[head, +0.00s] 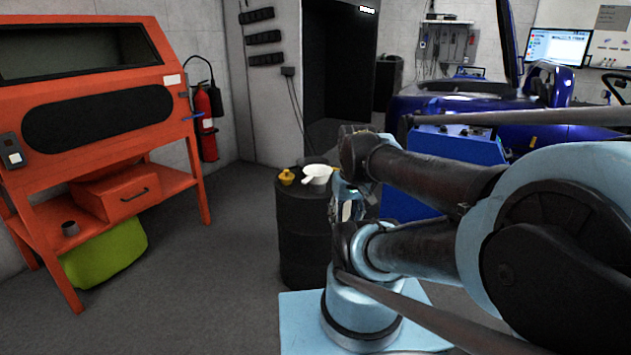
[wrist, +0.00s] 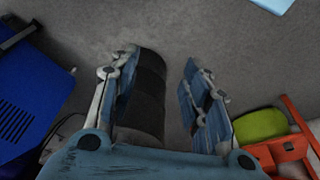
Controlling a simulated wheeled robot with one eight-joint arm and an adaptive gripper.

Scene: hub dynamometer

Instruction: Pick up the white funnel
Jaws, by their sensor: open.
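The white funnel (head: 318,175) lies on top of a black barrel (head: 303,235) in the head view, with its narrow end pointing left. My gripper (wrist: 160,68) is open in the wrist view, its two blue fingers spread apart with nothing held between them. The side of the barrel (wrist: 150,95) shows between and beyond the fingers. I cannot make out the funnel in the wrist view. In the head view my arm's end is just right of the barrel top, close to the funnel, and the fingers are hard to make out.
A small yellow object (head: 286,177) stands left of the funnel on the barrel. An orange cabinet (head: 95,100) stands at left, with a fire extinguisher (head: 206,120) beside it. A blue machine (head: 455,145) is behind my arm. The floor between cabinet and barrel is clear.

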